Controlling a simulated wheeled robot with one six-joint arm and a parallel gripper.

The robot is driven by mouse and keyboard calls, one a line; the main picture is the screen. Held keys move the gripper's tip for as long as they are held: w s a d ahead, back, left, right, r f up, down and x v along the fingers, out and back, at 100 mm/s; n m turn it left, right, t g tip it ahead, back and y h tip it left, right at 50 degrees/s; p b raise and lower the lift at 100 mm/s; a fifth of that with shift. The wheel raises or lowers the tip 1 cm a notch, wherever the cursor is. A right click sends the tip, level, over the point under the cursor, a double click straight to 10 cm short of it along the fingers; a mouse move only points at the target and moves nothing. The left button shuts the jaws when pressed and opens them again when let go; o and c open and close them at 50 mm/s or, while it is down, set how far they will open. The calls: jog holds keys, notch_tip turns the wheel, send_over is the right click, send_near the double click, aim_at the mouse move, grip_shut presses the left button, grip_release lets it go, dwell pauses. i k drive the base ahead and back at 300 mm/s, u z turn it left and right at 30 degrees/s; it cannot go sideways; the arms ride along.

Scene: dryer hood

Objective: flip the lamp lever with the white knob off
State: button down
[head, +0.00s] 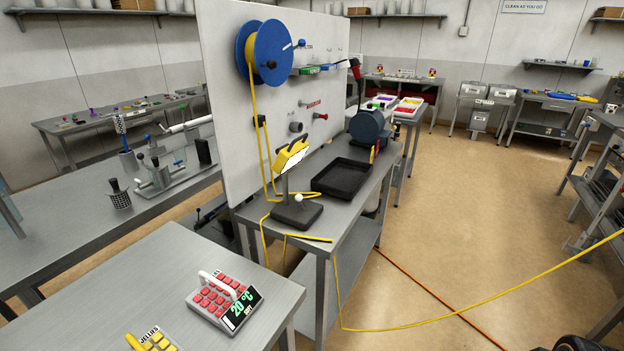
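A yellow work lamp (291,154) stands on a post over a dark base (292,215), near the front end of the grey metal bench (322,238) in the middle. Its face looks bright white. A small white knob (298,198) shows just above the base, beside the foot of the post. The lever under the knob is too small to make out its position. My gripper is not in view.
A black tray (342,178) lies behind the lamp. A white panel with a blue reel (264,53) rises at left. A yellow cable (420,322) loops around the base and crosses the floor. A table with a keypad device (224,301) stands at front left.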

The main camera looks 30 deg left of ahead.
aim_at(298, 198)
jog(key=i, duration=1.7)
jog(key=u, duration=3.6)
jog(key=i, duration=0.5)
